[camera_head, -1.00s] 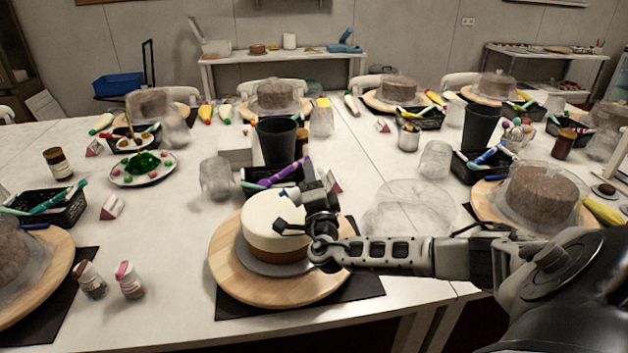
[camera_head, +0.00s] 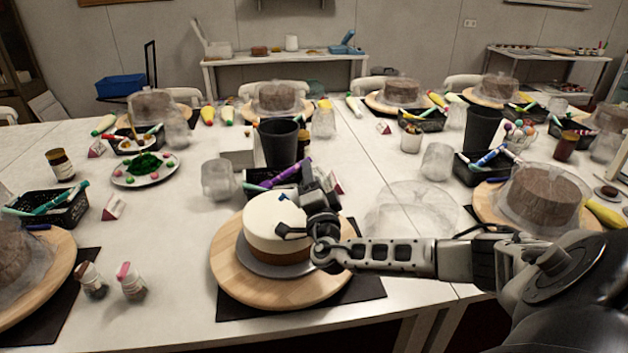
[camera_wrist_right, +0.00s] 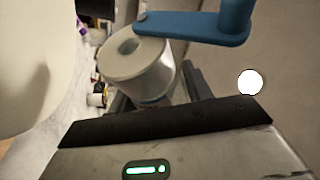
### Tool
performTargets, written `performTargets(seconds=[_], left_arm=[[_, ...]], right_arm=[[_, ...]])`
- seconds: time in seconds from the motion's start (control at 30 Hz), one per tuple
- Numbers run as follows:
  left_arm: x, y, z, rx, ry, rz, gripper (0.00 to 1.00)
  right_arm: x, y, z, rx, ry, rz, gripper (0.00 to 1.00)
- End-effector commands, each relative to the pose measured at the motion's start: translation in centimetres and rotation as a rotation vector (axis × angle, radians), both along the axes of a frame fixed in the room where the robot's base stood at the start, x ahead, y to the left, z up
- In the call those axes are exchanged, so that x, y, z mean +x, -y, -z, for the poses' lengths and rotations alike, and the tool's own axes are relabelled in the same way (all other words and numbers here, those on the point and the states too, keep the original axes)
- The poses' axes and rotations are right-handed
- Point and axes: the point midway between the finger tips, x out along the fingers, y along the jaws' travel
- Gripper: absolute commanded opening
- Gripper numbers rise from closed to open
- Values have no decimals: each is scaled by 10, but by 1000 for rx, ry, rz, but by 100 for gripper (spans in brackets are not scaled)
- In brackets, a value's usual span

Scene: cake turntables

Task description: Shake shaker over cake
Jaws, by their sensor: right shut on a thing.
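The cake (camera_head: 268,220), white on top with a brown lower side, sits on a grey plate on a round wooden turntable (camera_head: 235,277). My right gripper (camera_head: 290,213) is just above the cake's right part. It is shut on a shaker, which in the right wrist view shows a white top (camera_wrist_right: 140,62) and a blue piece like a flip cap. In the head view only a small blue bit of the shaker (camera_head: 284,197) shows; my gripper hides the rest. A pale surface, probably the cake, fills the left of the wrist view. My left gripper is out of view.
Two more shakers (camera_head: 130,284) stand on the table left of the turntable. A black tray with pens (camera_head: 258,190) and a dark cup (camera_head: 279,145) stand behind the cake. A clear dome (camera_head: 412,210) lies to the right.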

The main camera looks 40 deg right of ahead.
Motion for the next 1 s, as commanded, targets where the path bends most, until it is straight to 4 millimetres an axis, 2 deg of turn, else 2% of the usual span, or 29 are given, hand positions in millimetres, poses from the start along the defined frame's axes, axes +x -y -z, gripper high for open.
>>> performTargets(seconds=[0.2,0.33,0.47,0.67,1.0], left_arm=[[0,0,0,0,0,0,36],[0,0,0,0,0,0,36],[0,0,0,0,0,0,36],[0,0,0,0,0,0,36],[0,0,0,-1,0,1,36]], right_arm=[[0,0,-1,-2,1,0,22],[-2,7,-5,-3,2,0,22],[1,-1,-1,-1,1,-1,22],[3,-3,-7,-62,-9,-4,22],[1,-3,-6,-87,-19,0,22]])
